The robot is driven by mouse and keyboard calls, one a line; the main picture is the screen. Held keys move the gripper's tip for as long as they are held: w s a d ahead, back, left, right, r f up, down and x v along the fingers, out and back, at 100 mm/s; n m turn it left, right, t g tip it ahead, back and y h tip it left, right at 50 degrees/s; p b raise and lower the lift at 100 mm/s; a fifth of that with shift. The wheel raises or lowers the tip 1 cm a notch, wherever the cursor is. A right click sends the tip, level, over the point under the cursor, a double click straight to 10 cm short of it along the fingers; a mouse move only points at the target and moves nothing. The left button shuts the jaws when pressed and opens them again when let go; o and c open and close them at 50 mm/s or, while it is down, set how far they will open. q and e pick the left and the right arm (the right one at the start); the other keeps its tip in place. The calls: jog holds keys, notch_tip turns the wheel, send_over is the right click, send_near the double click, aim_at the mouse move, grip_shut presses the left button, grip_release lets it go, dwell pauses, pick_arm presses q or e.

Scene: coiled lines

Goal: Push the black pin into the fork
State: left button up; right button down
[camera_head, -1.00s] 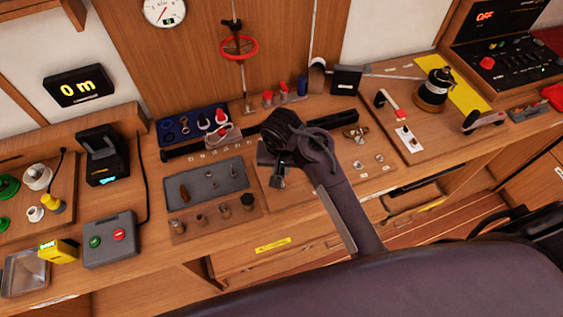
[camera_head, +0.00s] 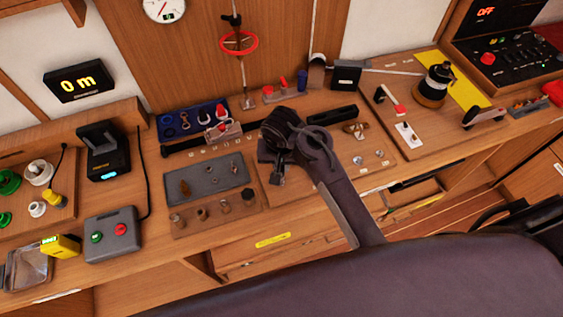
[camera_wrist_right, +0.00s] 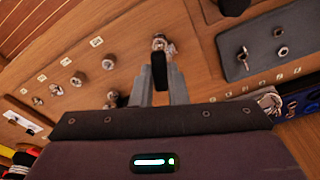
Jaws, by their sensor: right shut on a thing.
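My right gripper (camera_wrist_right: 159,72) is shut on the black pin (camera_wrist_right: 159,70), whose dark body shows upright between the two grey fingers in the right wrist view. A shiny metal fitting (camera_wrist_right: 163,45), apparently the fork, stands just beyond the fingertips. The pin's far end overlaps it in the picture; I cannot tell whether the pin has entered it. In the head view the right gripper (camera_head: 277,171) is low over the wooden board, and my wrist hides most of the fitting and pin. My left gripper is not in view.
A grey tray (camera_head: 204,193) with small metal parts lies left of the gripper. Several metal fittings (camera_wrist_right: 77,80) stand on the board nearby. A blue holder (camera_head: 176,128) sits behind. A winch (camera_head: 433,88) stands to the right.

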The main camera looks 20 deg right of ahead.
jog(key=shift+f, duration=0.45)
dwell(0.5)
jog(key=shift+f+b, duration=0.75)
jog(key=shift+f, duration=0.75)
jog(key=c, duration=1)
grip_release()
notch_tip(320, 180, up, 3)
jog(key=shift+f+p, duration=0.15)
jog(key=shift+p, duration=0.7)
jog(key=shift+r, duration=1.15)
